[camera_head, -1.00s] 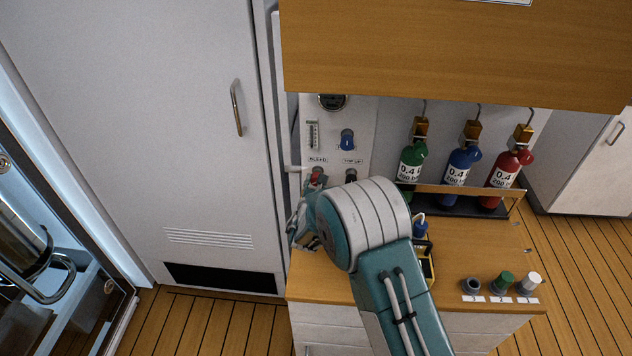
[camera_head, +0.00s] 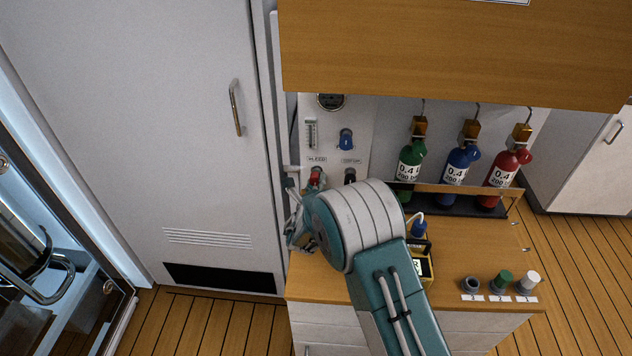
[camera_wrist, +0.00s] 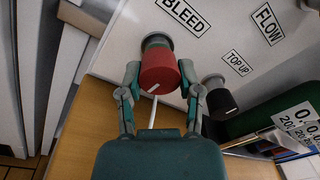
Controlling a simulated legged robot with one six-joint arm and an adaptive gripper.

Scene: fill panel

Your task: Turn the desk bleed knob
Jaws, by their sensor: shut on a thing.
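The bleed knob is red with a white mark and sits on a grey collar on the white panel under the BLEED label. It shows large in the wrist view (camera_wrist: 160,68) and small in the head view (camera_head: 316,176). My gripper (camera_wrist: 160,82) has a finger on each side of the red knob and is shut on it. A white rod shows below the knob in the wrist view.
A black knob (camera_wrist: 221,102) under TOP UP is close to the right finger. A blue knob (camera_head: 345,139) sits higher on the panel. Green, blue and red bottles (camera_head: 457,166) hang at right. The wooden desk (camera_head: 470,255) holds a yellow device and several small caps.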

